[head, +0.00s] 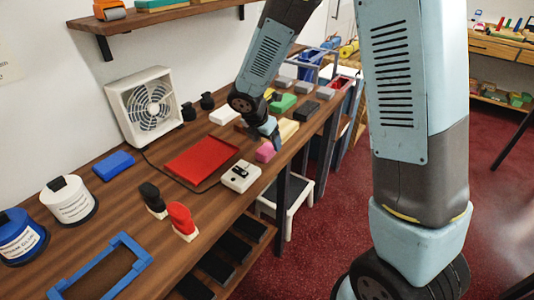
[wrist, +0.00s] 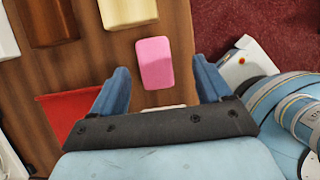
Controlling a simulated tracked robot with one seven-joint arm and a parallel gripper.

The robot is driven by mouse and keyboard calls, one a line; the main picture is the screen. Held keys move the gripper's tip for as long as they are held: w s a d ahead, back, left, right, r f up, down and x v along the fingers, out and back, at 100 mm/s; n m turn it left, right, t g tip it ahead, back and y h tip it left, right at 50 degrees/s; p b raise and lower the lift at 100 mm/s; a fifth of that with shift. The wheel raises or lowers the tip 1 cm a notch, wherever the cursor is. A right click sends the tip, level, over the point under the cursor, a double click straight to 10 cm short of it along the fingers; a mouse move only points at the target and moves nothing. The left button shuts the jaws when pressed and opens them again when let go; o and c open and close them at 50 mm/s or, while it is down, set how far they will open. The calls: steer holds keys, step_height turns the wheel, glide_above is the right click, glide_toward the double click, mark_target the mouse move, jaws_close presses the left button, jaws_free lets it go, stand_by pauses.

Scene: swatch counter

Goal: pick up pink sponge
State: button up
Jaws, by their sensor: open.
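The pink sponge (head: 265,152) lies on the wooden counter, near its front edge and just right of the red tray. In the wrist view the pink sponge (wrist: 154,63) shows whole, between and slightly beyond the two blue fingertips. My gripper (wrist: 161,82) is open and empty, with a clear gap on each side of the sponge. In the head view my gripper (head: 271,134) is above the sponge and hides part of it. I cannot tell the exact height of the fingers over the counter.
A cream block (wrist: 128,12) lies close beyond the sponge, with a brown block (wrist: 50,20) beside it. A red tray (head: 202,160) and a white device (head: 240,176) are near. A green block (head: 282,103) lies farther back. The counter's front edge is close to the sponge.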

mark_target(267, 147)
steer(key=x, duration=0.3)
steer(key=shift+w+a+f, duration=0.25)
steer(key=shift+f, duration=0.15)
steer(key=shift+w+d+f, duration=0.2)
steer(key=shift+f, duration=0.35)
steer(key=c, duration=1.1)
steer(key=shift+r, duration=0.1)
